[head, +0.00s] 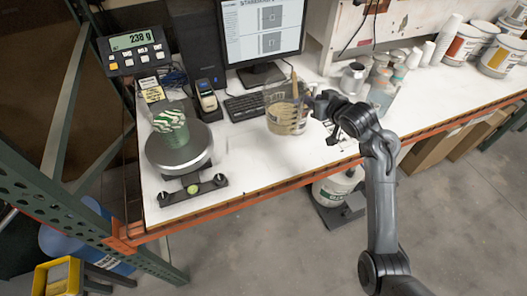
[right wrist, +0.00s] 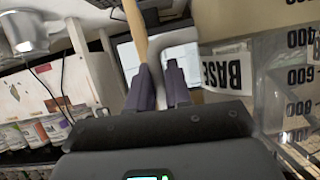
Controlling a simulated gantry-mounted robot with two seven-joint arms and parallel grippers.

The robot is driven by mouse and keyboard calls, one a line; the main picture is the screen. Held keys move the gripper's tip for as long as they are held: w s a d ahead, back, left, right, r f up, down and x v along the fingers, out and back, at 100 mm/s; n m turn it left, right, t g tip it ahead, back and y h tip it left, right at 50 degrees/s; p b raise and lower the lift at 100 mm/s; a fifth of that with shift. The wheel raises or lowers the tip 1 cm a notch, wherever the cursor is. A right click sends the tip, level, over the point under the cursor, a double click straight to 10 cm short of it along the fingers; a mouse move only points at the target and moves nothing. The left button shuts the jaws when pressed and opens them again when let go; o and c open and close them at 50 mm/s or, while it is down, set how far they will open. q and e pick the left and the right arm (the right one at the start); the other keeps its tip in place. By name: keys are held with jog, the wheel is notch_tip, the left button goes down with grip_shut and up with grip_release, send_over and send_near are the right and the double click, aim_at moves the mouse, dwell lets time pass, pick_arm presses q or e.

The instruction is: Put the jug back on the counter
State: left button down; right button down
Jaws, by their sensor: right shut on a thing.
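The jug (head: 285,118) is a clear container with beige streaks, and a wooden stick stands up out of it. In the head view it shows over the middle of the white counter (head: 250,165); I cannot tell whether its base touches the surface. My right gripper (head: 318,103) is at the jug's right side. In the right wrist view its fingers (right wrist: 160,85) are shut on the jug's pale handle, beside the stick. The jug's wall (right wrist: 292,95) there carries a BASE label and volume marks. My left gripper is not in view.
A round scale (head: 180,160) with a green-and-white cup (head: 169,122) stands at left; its display (head: 131,40) reads 238 g. A keyboard (head: 245,106) and monitor (head: 262,28) are behind. Bottles (head: 383,90) and tubs (head: 499,57) stand at right. The front-middle counter is clear.

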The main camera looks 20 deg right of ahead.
jog(key=shift+w+a+f+b, duration=0.65)
jog(key=shift+w+a+f, duration=0.75)
jog(key=shift+f, duration=1.4)
jog(key=shift+w+a+f+b, duration=0.6)
jog(key=shift+w+a+f, duration=0.85)
jog(key=shift+f, duration=1.3)
jog(key=shift+w+a+f+b, duration=0.65)
jog(key=shift+w+a+f, duration=0.75)
jog(key=shift+f, duration=1.4)
jog(key=shift+s+a, duration=0.25)
jog(key=shift+s, duration=0.05)
jog(key=c, duration=1.1)
grip_release()
jog(key=shift+f, duration=0.1)
jog(key=shift+o, duration=0.2)
